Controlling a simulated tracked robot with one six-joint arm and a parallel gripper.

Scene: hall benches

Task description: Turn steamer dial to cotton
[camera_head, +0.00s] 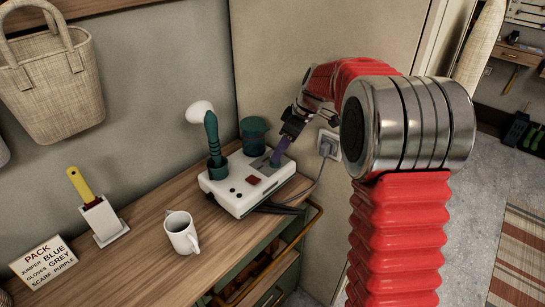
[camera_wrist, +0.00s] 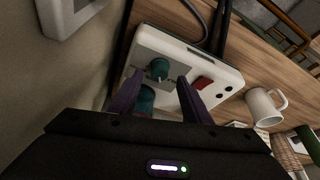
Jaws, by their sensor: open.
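The steamer is a white box (camera_head: 237,196) on the wooden bench, with a red switch (camera_head: 253,179) on top; it also shows in the wrist view (camera_wrist: 214,102). Its teal dial (camera_wrist: 159,67) sits on a grey panel (camera_wrist: 150,42) in the wrist view. A small pale mark shows at the dial's lower edge; the setting labels are too small to read. My gripper (camera_wrist: 160,77) is open, with one purple finger on each side of the dial. I cannot tell if they touch it. In the head view my gripper (camera_head: 279,153) points down at the panel and hides the dial.
A teal handle with a white head (camera_head: 212,135) stands at the steamer's left. A teal tank (camera_head: 253,134) is behind. A white mug (camera_head: 181,232), a yellow-handled brush (camera_head: 97,208) and a sign (camera_head: 43,262) are left. A wall socket (camera_head: 329,144) and cable are close right.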

